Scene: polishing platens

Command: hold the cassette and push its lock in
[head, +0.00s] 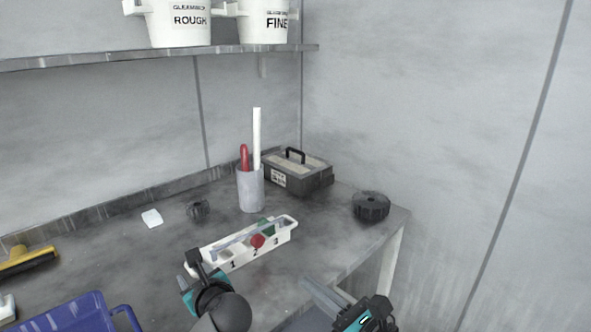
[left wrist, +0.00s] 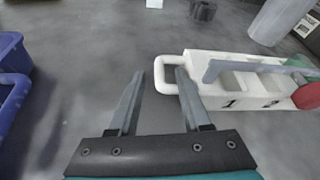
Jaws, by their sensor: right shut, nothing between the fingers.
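The white cassette (head: 222,262) lies on the bench with numbered compartments, a grey bar along its top, and a red round piece (head: 257,241) and a green piece (head: 267,226) in it. A handle loop sticks out of its near end, clear in the left wrist view (left wrist: 168,64). My left gripper (head: 193,259) is open at this end; in the left wrist view (left wrist: 158,75) the right finger overlaps the loop and the left finger is apart from it. Whether they touch is unclear. My right gripper (head: 318,290) is shut and empty, right of the cassette, near the bench's front edge.
A grey cup (head: 251,190) with a red and a white stick stands behind the cassette, beside a dark toolbox (head: 298,176). A black knobbed disc (head: 371,206) sits at the right corner. A blue bin (head: 75,318) is front left.

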